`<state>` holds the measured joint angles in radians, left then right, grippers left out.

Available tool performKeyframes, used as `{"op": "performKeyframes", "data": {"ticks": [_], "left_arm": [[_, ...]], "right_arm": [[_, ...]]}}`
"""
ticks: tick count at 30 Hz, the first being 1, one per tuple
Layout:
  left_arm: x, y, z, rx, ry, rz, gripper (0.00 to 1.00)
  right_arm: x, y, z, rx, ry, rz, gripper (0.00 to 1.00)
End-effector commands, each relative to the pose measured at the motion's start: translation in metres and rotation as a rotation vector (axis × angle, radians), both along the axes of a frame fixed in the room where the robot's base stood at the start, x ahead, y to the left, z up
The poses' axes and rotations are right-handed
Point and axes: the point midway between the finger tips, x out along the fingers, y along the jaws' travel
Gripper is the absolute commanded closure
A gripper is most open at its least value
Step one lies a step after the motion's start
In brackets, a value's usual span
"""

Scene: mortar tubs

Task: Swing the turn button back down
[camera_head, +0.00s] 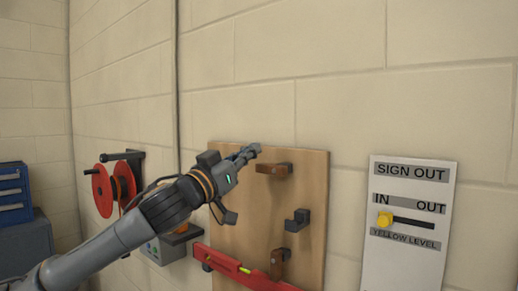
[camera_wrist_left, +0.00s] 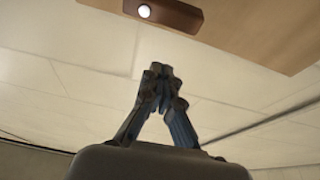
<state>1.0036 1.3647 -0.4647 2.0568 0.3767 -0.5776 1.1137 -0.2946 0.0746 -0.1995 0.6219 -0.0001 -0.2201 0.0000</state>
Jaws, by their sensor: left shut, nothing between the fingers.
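A wooden board (camera_head: 228,165) is on the wall. Near its top a brown turn button (camera_head: 273,169) lies about level, with a dark part at its right end. A second brown turn button (camera_head: 277,266) stands more upright lower down, partly behind the red level (camera_head: 250,277). My left gripper (camera_head: 252,152) is shut and empty, its tips up and left of the upper button, apart from it in the picture. In the left wrist view the shut fingertips (camera_wrist_left: 160,72) are below a brown button (camera_wrist_left: 172,12) with a pale round screw head. My right gripper is not in view.
A dark hook (camera_head: 297,220) sticks out of the board between the two buttons. A white sign-out panel (camera_head: 411,225) with a yellow knob is on the wall to the right. A red reel (camera_head: 103,190) hangs at the left, with blue drawers (camera_head: 12,190) beyond it.

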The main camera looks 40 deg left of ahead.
Motion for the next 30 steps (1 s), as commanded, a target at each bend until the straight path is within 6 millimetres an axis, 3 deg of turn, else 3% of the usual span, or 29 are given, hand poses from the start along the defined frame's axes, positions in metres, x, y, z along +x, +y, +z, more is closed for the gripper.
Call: {"op": "performKeyframes", "data": {"ticks": [1,5,6,12,30], "left_arm": [[0.01,-0.002,0.012,-0.005,-0.001,-0.005,1.0],[0.035,-0.004,0.019,-0.002,-0.001,-0.003,1.0],[0.033,-0.003,-0.002,0.004,0.006,0.0,1.0],[0.031,-0.003,-0.025,0.003,0.002,0.001,1.0],[0.031,-0.003,-0.031,-0.012,0.001,0.0,1.0]], "right_arm": [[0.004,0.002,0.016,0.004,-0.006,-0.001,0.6],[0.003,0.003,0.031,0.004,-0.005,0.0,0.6],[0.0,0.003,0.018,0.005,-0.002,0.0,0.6],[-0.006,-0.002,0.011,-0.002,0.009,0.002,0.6],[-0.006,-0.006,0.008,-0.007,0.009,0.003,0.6]]}}
